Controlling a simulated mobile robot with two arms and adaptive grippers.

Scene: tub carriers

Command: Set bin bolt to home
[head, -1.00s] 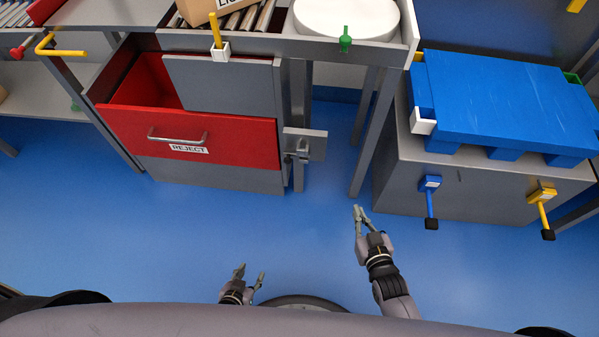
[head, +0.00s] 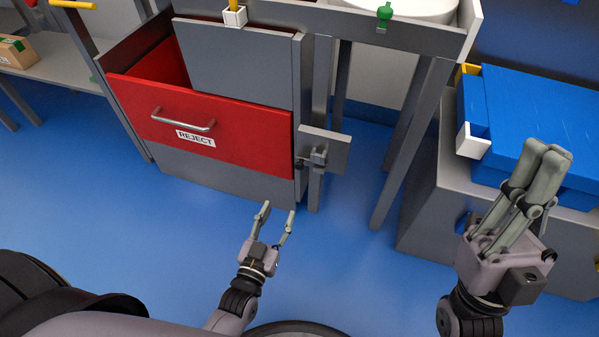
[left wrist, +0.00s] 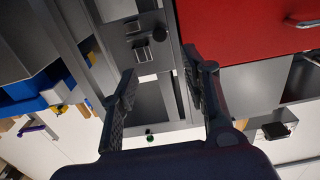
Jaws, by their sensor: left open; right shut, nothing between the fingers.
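The bin bolt (head: 319,156) is a small grey metal piece on a grey plate (head: 338,150) at the right edge of the red REJECT bin (head: 245,135). In the left wrist view the plate (left wrist: 122,10) shows at the top, with dark and grey bolt parts (left wrist: 141,52) on it. I cannot tell the bolt's exact position. My left gripper (head: 278,208) is open and empty, below and left of the bolt, apart from it. Its fingers (left wrist: 160,95) are spread in the left wrist view. My right gripper (head: 548,152) is shut and empty, in front of the blue pallet.
The bin front has a metal handle (head: 184,119). Grey table legs (head: 412,140) stand right of the bolt. A green knob (head: 384,14) is above. Blue floor (head: 345,230) is open below the bolt.

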